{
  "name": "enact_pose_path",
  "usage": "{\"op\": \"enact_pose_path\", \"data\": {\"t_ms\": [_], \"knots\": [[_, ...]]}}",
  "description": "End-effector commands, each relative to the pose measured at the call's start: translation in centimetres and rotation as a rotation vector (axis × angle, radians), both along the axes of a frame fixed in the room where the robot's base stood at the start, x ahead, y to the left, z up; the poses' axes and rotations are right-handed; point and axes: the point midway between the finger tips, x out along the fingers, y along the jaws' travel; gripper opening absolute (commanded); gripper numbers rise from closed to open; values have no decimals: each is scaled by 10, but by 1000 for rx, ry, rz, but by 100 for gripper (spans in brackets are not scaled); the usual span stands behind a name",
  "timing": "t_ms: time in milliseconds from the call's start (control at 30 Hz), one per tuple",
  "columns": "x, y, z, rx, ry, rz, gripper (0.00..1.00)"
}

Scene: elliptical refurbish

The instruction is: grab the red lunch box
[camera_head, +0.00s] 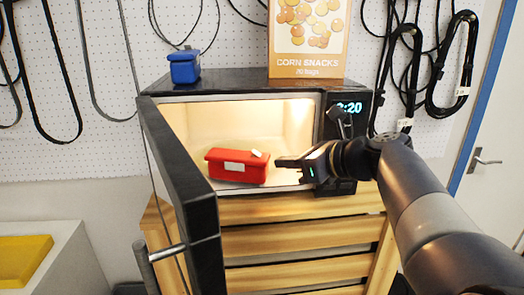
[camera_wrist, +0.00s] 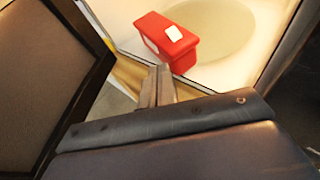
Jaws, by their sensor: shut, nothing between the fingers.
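The red lunch box (camera_head: 236,168) sits inside the open microwave, near its front opening, with a white label on its front and a small white patch on its lid. It also shows in the wrist view (camera_wrist: 171,37), at the top middle. My gripper (camera_head: 279,162) is just right of the box in the head view, its fingers pointing left across the microwave opening. In the wrist view the closed fingers (camera_wrist: 158,78) are together, empty, and pointing toward the lower part of the box. I cannot tell for sure whether they touch it.
The microwave (camera_head: 232,87) stands on a wooden slatted crate (camera_head: 297,240). Its dark door (camera_head: 178,160) hangs open on the left. A blue box (camera_head: 184,67) and a corn snacks carton (camera_head: 308,40) stand on top. Black cables hang on the pegboard.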

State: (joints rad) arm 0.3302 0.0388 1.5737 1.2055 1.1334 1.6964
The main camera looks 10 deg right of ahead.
Motion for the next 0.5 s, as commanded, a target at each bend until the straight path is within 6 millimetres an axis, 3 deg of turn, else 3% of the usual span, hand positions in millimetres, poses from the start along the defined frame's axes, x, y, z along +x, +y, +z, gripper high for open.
{"op": "enact_pose_path", "data": {"t_ms": [167, 500], "knots": [[14, 16, 1, 0, 3, 5, 0], [64, 67, 2, -4, 1, 6, 0]]}}
